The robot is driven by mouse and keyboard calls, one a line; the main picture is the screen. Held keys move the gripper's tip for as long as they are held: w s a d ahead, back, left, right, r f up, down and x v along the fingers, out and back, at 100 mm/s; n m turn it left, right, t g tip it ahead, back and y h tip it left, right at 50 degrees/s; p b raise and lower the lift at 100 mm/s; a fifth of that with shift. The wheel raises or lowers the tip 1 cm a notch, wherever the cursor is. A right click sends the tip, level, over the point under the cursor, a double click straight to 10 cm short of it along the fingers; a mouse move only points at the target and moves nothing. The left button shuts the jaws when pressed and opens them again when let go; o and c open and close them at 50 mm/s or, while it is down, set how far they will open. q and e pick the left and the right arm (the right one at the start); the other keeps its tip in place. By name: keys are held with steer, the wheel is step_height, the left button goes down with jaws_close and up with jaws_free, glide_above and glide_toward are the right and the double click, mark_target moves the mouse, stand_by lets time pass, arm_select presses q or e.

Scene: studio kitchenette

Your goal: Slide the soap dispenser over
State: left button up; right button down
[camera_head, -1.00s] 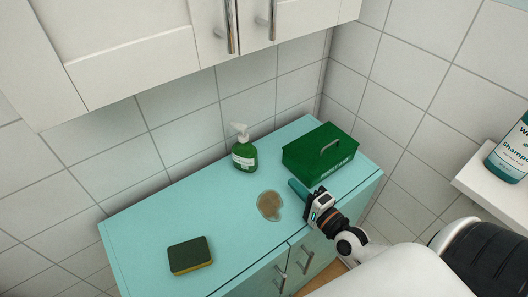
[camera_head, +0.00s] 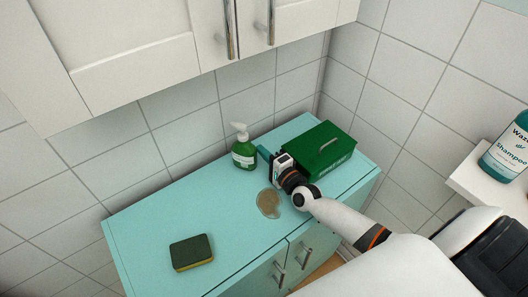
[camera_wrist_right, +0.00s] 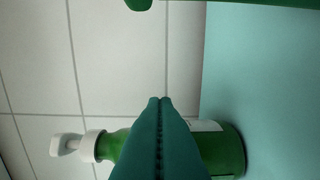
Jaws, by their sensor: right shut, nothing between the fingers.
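The green soap dispenser (camera_head: 244,152) with a white pump top stands upright near the back edge of the teal counter (camera_head: 150,228). My right gripper (camera_head: 263,153) is shut and empty, close to the right side of the dispenser. In the right wrist view the shut fingers (camera_wrist_right: 160,110) overlap the dispenser (camera_wrist_right: 226,152), which lies partly hidden behind them. I cannot tell whether the fingertips touch it. My left gripper is not in view.
A green metal box (camera_head: 322,150) stands right of my right gripper. A brown puddle (camera_head: 268,204) lies in front of the dispenser. A sponge (camera_head: 191,252) lies at the front left. Tiled wall is behind; white cabinets (camera_head: 130,45) hang above. The counter left of the dispenser is clear.

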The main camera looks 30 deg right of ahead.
mark_target(244, 153)
steer(key=shift+w+a+p, duration=0.1)
steer(key=shift+a+p, duration=0.25)
steer(key=shift+a, duration=1.1)
steer(key=shift+d, duration=0.1)
